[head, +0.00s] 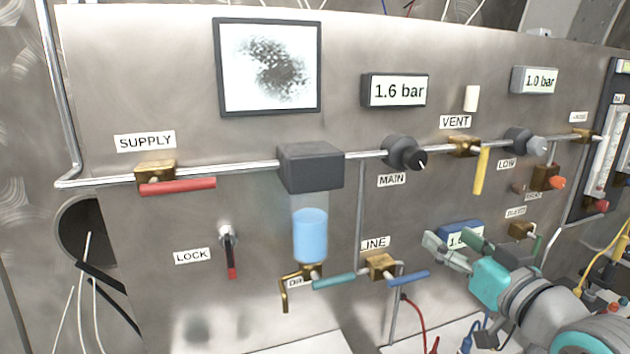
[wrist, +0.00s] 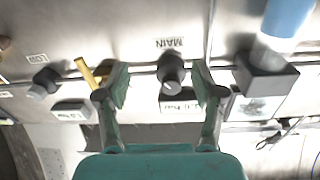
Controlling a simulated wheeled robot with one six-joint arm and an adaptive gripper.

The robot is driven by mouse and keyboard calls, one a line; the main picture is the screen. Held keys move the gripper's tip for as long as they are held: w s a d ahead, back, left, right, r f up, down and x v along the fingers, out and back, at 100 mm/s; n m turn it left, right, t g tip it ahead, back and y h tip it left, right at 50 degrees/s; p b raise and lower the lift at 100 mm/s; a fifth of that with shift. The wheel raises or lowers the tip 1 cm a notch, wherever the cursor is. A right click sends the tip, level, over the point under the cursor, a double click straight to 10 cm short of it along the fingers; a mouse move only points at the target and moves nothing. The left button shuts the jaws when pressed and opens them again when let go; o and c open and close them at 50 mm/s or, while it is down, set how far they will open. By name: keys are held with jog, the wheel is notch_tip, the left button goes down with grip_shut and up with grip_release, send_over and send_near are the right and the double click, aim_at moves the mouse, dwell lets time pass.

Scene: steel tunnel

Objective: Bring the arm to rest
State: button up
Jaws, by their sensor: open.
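My gripper (head: 452,243) is at the lower right in the head view, in front of the steel panel. Its teal and grey fingers are spread apart with nothing between them. In the wrist view, the gripper (wrist: 162,92) also shows open, and the dark MAIN knob (wrist: 172,72) appears between its fingers, on the panel beyond. In the head view, the MAIN knob (head: 404,153) is well above and left of the fingertips. The fingers partly cover a small blue-framed display (head: 460,232) near the bottom of the panel.
The panel (head: 260,250) carries a pipe with a red SUPPLY handle (head: 178,187), a yellow VENT handle (head: 481,171) and a LOW knob (head: 527,141). A blue-filled bowl (head: 310,235) hangs under a dark block. Teal and blue handles (head: 408,278) stick out left of my gripper. Cables hang at right.

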jog(key=s+a+f+m+h, duration=0.1)
jog(key=s+f, duration=0.4)
jog(key=f, duration=0.5)
jog(key=s+f+m+g+h, duration=0.15)
jog(key=s+f, duration=0.25)
jog(key=f, duration=0.6)
jog(key=s+a+f+m+t+h, duration=0.15)
jog(key=s+f, duration=0.35)
jog(key=f, duration=0.5)
jog(key=s+f+n+g, duration=0.1)
jog(key=s+f, duration=0.2)
jog(key=s, duration=1.1)
jog(key=s+a+f+n+g, duration=0.1)
jog(key=s+f, duration=0.3)
jog(key=s, duration=1.1)
jog(key=shift+s+a+g+h, duration=0.15)
jog(key=shift+s+g+h, duration=0.05)
jog(key=shift+g+h, duration=0.1)
